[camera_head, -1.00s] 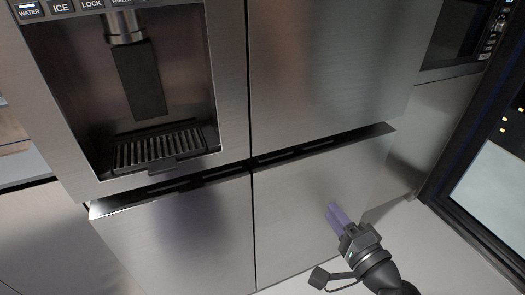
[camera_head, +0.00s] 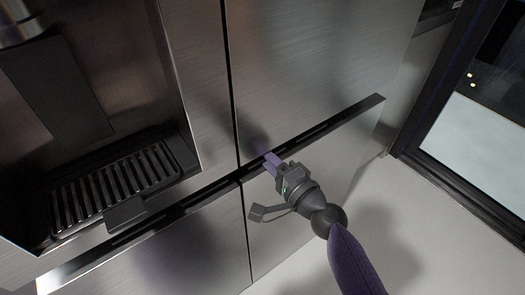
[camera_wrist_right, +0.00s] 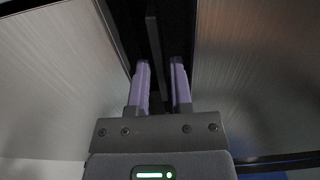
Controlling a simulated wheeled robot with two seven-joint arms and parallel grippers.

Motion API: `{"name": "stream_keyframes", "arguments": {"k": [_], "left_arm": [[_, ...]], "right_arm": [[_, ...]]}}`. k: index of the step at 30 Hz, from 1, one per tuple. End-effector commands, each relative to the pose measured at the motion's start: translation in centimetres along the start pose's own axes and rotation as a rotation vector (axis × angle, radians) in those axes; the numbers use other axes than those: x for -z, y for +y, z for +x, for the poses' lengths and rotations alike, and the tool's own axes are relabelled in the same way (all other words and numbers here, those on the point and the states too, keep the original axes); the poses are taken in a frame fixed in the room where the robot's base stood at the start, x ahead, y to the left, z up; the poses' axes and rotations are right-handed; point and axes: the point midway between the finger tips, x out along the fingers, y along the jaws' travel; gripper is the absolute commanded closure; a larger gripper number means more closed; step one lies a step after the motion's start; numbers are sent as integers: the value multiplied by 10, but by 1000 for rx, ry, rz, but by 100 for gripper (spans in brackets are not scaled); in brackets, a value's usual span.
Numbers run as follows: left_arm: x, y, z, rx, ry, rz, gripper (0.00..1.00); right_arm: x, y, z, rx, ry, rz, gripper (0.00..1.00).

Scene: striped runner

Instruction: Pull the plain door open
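The plain door (camera_head: 320,60) is the brushed-steel upper right fridge door, beside the door with the dispenser. It looks closed. A dark recessed strip (camera_head: 340,120) runs along its bottom edge. My right gripper (camera_head: 271,160) is at this strip, close to the seam between the left and right doors. In the right wrist view its two purple fingers (camera_wrist_right: 161,85) stand apart, pointing into the dark gap between two steel panels. A thin dark bar (camera_wrist_right: 153,45) shows ahead between the fingers. I cannot tell whether they touch it. My left gripper is not in view.
A dispenser with a slatted drip tray (camera_head: 120,180) is in the left door. Lower steel panels (camera_head: 205,250) lie under the strip. A dark-framed window (camera_head: 490,140) stands at the right, with pale free floor (camera_head: 385,210) before it.

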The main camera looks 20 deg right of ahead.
Motion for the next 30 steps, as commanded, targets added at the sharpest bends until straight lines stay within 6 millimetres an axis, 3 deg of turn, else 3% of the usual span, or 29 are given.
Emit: {"name": "stream_keyframes", "arguments": {"k": [6, 14, 15, 19, 30], "left_arm": [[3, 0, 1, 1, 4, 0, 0], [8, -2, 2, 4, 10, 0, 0], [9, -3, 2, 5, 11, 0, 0], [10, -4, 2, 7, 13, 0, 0], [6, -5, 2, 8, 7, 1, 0]], "right_arm": [[0, 1, 22, 0, -1, 0, 74], [0, 1, 24, -1, -1, -1, 74], [0, 1, 24, -1, -1, -1, 76], [0, 1, 24, -1, -1, -1, 100], [0, 1, 23, -1, -1, 0, 100]]}}
